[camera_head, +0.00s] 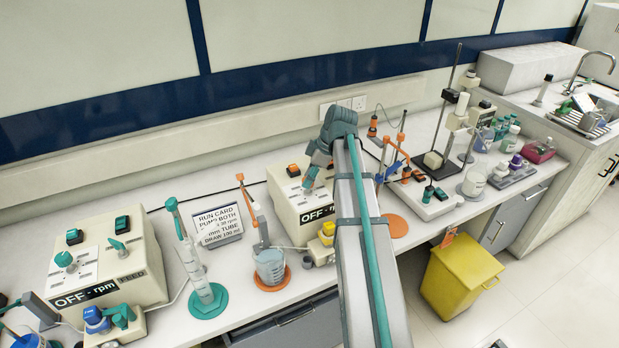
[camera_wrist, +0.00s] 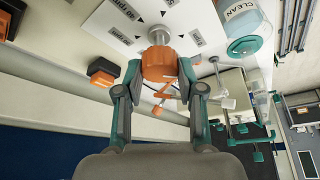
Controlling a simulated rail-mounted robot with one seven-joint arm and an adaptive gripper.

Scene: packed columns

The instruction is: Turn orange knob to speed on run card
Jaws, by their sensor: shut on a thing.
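The orange knob (camera_wrist: 158,62) shows in the wrist view on a short metal shaft out of a white dial plate (camera_wrist: 118,22) with black marks and small labels. My gripper (camera_wrist: 160,70) has one finger on each side of the knob and is shut on it. In the head view my gripper (camera_head: 312,172) is at the top of the right-hand cream pump box (camera_head: 285,207), and the arm hides the knob there. That box's display (camera_head: 318,213) reads "OFF - rpm". The run card (camera_head: 218,226) stands left of the box; its speed figure is too small to read surely.
A similar pump box (camera_head: 130,262) with a green knob stands at left, also showing "OFF". A cylinder on a green base (camera_head: 207,302) and a beaker (camera_head: 269,266) stand between the boxes. An orange switch (camera_wrist: 103,72) sits near my fingers. Clamp stands and bottles crowd the right.

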